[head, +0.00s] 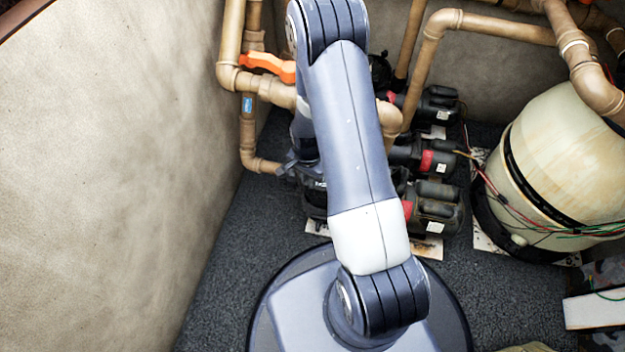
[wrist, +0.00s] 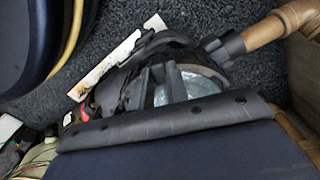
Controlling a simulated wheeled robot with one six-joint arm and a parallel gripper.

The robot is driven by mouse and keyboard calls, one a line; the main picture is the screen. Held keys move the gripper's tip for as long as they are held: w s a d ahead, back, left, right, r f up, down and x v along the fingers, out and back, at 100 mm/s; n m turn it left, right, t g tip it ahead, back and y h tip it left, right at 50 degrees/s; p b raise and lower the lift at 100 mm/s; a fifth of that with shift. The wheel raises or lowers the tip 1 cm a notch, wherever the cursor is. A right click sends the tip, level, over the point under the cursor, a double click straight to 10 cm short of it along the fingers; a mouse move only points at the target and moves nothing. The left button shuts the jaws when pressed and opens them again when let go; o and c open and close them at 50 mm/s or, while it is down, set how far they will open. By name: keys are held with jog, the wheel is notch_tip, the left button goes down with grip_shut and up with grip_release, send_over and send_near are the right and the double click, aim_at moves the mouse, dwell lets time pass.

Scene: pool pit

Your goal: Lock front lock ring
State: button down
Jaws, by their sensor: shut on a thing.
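The front lock ring (wrist: 172,57) is a black ring around a clear, greyish lid on the front pump, in the upper middle of the wrist view. My gripper (wrist: 158,82) reaches over the lid with two dark fingers and is shut on part of the ring. The exact contact is hard to see, dark on dark. In the head view my arm hides most of the ring and gripper. The front pump's black motor (head: 436,208) shows to the right of my arm.
Two more pumps (head: 425,155) stand behind the front one. A tan filter tank (head: 560,160) with loose wires is on the right. Tan pipes (head: 232,55) with an orange valve handle (head: 268,65) rise at the back. A wall (head: 110,150) closes the left side.

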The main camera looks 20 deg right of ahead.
jog(key=shift+w+a+m, duration=0.35)
jog(key=shift+w+m, duration=0.2)
jog(key=shift+m, duration=0.15)
jog(key=shift+w, duration=0.1)
jog(key=c, duration=1.4)
grip_release()
notch_tip(320, 180, up, 11)
jog(key=p, duration=0.4)
jog(key=shift+f, duration=0.1)
